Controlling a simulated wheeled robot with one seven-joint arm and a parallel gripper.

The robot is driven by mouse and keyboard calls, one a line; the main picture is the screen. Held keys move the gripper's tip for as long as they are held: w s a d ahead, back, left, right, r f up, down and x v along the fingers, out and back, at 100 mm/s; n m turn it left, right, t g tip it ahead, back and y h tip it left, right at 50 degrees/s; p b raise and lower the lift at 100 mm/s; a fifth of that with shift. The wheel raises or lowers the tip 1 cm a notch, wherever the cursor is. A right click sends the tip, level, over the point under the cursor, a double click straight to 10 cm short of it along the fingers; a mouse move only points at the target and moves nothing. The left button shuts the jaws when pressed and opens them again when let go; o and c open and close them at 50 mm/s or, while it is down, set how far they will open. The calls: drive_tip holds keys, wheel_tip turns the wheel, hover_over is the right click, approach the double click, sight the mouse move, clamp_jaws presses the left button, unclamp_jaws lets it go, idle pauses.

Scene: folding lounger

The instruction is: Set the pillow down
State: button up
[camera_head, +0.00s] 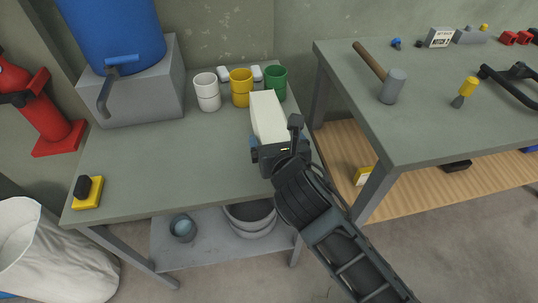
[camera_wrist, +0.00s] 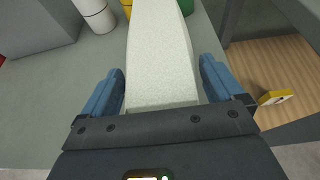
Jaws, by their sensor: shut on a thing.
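The pillow (camera_head: 268,116) is a long cream-white block over the right part of the left table (camera_head: 150,165), close to the cups. My gripper (camera_head: 275,145) is shut on its near end, with one blue finger on each side. In the wrist view the pillow (camera_wrist: 160,55) runs straight out between the fingers (camera_wrist: 160,80). Its far end is cut off at the top of that view. Its underside is hidden, so I cannot tell whether it touches the tabletop.
White (camera_head: 207,92), yellow (camera_head: 241,87) and green (camera_head: 276,83) cups stand behind the pillow. A blue barrel (camera_head: 110,35) sits on a grey block at back left. The left tabletop's middle is clear. A second table (camera_head: 430,125) holds a hammer (camera_head: 390,82).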

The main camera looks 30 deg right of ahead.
drive_tip(key=shift+w+a+f, duration=0.25)
drive_tip(key=shift+a+f, duration=0.2)
drive_tip(key=shift+a, duration=0.25)
wheel_tip(320, 180, down, 4)
drive_tip(key=shift+f+b, duration=0.1)
drive_tip(key=shift+b, duration=0.3)
drive_tip(key=o, duration=0.7)
drive_tip(key=shift+o, duration=0.2)
drive_tip(key=v, duration=1.2)
